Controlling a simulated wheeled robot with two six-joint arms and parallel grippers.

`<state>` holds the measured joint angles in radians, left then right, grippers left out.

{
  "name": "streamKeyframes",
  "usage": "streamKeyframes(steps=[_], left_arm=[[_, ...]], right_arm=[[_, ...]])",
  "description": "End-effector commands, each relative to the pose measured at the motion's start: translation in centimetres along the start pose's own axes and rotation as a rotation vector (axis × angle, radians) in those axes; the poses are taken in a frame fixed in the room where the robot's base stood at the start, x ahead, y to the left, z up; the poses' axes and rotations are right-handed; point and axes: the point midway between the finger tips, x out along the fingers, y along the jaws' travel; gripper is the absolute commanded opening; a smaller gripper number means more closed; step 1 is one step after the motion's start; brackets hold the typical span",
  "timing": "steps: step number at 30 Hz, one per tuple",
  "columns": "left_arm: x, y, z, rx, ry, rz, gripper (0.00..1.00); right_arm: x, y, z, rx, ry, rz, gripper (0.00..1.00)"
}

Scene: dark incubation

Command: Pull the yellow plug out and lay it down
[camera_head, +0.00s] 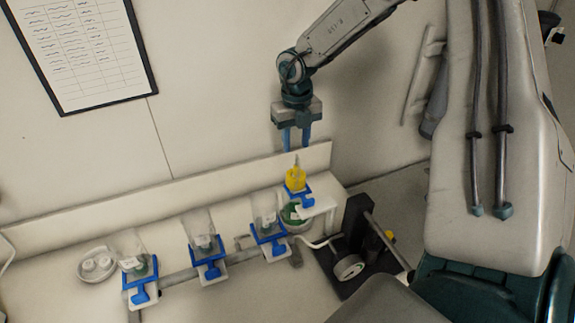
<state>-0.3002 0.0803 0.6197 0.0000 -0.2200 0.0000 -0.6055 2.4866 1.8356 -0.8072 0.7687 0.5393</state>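The yellow plug (295,180) stands upright at the right end of the bench, with a thin stem on top. It sits at a blue clamp (302,197), above a vessel with green contents (291,213) that is partly hidden. My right gripper (296,150) points down right above the plug. Its two blue fingers are apart with a gap between them, and I see nothing held. The fingertips are near the top of the stem; whether they reach around it I cannot tell. My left gripper is not in view.
Several clear vessels (200,225) stand in blue clamps (209,262) along a rail to the left. A white dish (97,264) lies at the far left. A dark stand (358,225) is right of the plug. The front of the bench (270,298) is clear.

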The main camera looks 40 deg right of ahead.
Motion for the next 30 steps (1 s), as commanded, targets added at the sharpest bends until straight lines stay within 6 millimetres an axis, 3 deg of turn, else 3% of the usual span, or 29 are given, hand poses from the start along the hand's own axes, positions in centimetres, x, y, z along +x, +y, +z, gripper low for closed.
streamKeyframes(steps=[16,26,27,30], left_arm=[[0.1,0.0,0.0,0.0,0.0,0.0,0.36],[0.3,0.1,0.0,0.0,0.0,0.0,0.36],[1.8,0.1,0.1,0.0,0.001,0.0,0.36],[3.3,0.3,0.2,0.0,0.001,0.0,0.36]], right_arm=[[0.9,0.0,0.0,0.0,0.0,0.001,0.35],[5.0,0.0,-0.1,0.0,0.003,0.0,0.35],[5.9,0.0,0.0,0.001,-0.001,0.002,0.35],[6.8,0.0,0.1,0.0,-0.003,0.003,0.35]])
